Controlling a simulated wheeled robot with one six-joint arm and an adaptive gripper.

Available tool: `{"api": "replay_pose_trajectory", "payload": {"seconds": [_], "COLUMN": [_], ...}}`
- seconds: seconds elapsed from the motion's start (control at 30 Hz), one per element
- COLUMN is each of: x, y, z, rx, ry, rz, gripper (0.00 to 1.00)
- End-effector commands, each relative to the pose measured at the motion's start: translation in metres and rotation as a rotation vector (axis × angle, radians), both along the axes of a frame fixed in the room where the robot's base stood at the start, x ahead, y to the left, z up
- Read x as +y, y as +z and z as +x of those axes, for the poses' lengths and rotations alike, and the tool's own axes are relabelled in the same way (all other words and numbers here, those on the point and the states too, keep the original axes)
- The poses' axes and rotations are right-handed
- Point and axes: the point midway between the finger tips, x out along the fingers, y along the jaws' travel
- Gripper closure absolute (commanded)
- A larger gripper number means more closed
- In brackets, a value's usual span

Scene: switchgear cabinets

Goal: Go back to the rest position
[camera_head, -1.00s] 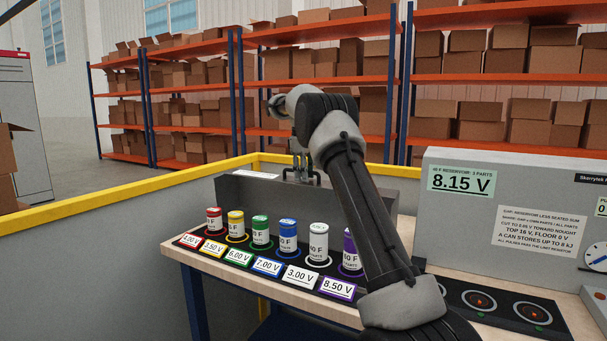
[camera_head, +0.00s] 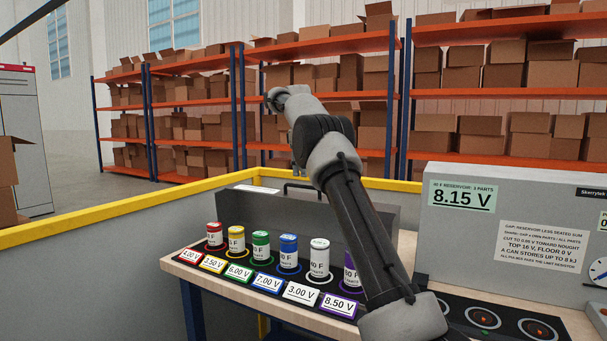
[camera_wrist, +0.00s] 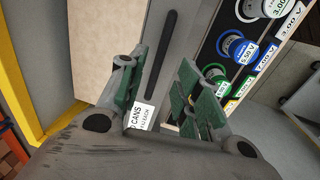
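My gripper (camera_wrist: 158,82) is open and empty in the wrist view, its two green-padded fingers apart above the grey case with a dark handle. In the head view my arm reaches up and over the bench, and the gripper is small and partly hidden behind the arm. The cans stand upright in a row at their labels: red (camera_head: 214,236), yellow (camera_head: 236,240), green (camera_head: 261,245), blue (camera_head: 288,251), white (camera_head: 319,259) and purple (camera_head: 350,272). The purple can is partly hidden by my arm.
The grey case (camera_head: 240,207) lies behind the cans. A grey reservoir box (camera_head: 470,240) reading 8.15 V stands at right, with round sockets (camera_head: 487,317) in front. A yellow-topped barrier (camera_head: 100,218) runs behind the bench. Shelves of cartons stand farther back.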

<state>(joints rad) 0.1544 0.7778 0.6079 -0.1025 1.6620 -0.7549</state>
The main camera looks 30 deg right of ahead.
Motion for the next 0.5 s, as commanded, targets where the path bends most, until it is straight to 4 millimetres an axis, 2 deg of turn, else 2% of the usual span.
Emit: {"api": "replay_pose_trajectory", "payload": {"seconds": [0.37, 0.5], "x": [0.000, 0.006], "y": [0.000, 0.012], "z": [0.000, -0.010], "rx": [0.000, -0.011], "ry": [-0.001, -0.014], "rz": [0.000, 0.003], "gripper": [0.66, 0.66]}}
